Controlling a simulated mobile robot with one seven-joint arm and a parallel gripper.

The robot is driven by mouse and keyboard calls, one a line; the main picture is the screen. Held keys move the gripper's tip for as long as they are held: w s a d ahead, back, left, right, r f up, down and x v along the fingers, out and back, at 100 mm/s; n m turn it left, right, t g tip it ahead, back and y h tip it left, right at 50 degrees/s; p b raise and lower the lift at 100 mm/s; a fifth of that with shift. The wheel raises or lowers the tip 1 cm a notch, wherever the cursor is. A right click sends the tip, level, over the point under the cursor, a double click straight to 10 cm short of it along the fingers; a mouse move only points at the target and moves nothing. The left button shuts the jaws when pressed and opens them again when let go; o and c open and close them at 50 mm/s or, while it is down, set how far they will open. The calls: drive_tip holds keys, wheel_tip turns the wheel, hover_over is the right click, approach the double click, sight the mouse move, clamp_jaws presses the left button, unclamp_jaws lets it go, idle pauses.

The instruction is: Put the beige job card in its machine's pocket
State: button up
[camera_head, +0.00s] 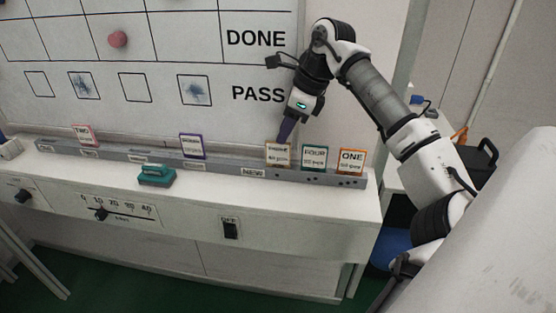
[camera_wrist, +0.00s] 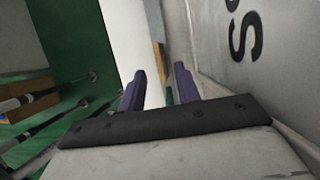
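The beige job card (camera_head: 278,153) stands upright in the grey rail under the board, just right of the "NEW" label; its small print is not readable. My gripper (camera_head: 284,136) is directly above it, purple fingers pointing down near the card's top edge. In the wrist view the two fingers (camera_wrist: 160,82) stand apart with a gap between them. Thin brown and teal edges show in that gap; I cannot tell whether the beige card is among them. The grey rail (camera_head: 222,164) runs along the board's foot and carries several small labels.
A teal "FOUR" card (camera_head: 314,157) and an orange "ONE" card (camera_head: 351,161) stand close to the right. A purple-edged card (camera_head: 192,146) and a red "TWO" card (camera_head: 86,135) stand further left. A teal eraser-like block (camera_head: 156,175) lies on the white ledge.

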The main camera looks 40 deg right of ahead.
sight(278, 160)
drive_tip(key=x, duration=0.4)
drive_tip(key=shift+w+a+f, duration=0.1)
drive_tip(key=shift+f, duration=0.25)
clamp_jaws()
drive_tip(key=shift+r, duration=0.1)
